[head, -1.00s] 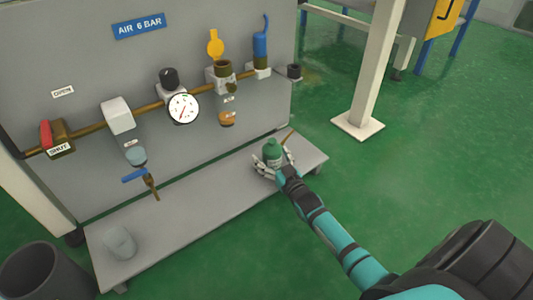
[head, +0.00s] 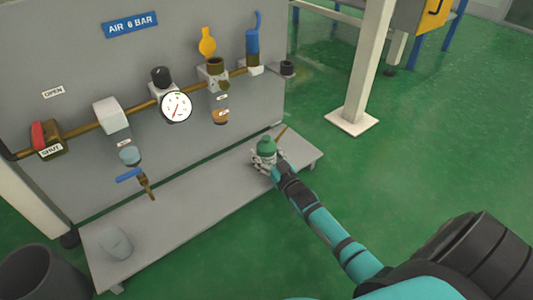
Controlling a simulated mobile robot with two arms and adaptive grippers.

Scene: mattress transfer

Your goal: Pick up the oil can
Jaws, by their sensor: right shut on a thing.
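The oil can (head: 266,145) is green with a thin brown spout pointing up to the right. It is at the right end of the low grey shelf (head: 190,213), in the head view. My right gripper (head: 265,159) is shut around the can's body, and its fingers hide most of the lower part. Whether the can's base touches the shelf cannot be told. My right arm reaches in from the lower right. My left gripper is not in view.
A grey panel behind the shelf carries a brass pipe with a pressure gauge (head: 176,107), a red-handled valve (head: 45,140) and a blue-handled drain valve (head: 138,179). A clear cup (head: 115,242) sits on the shelf's left end. A dark bin (head: 40,275) stands lower left. Green floor is open at right.

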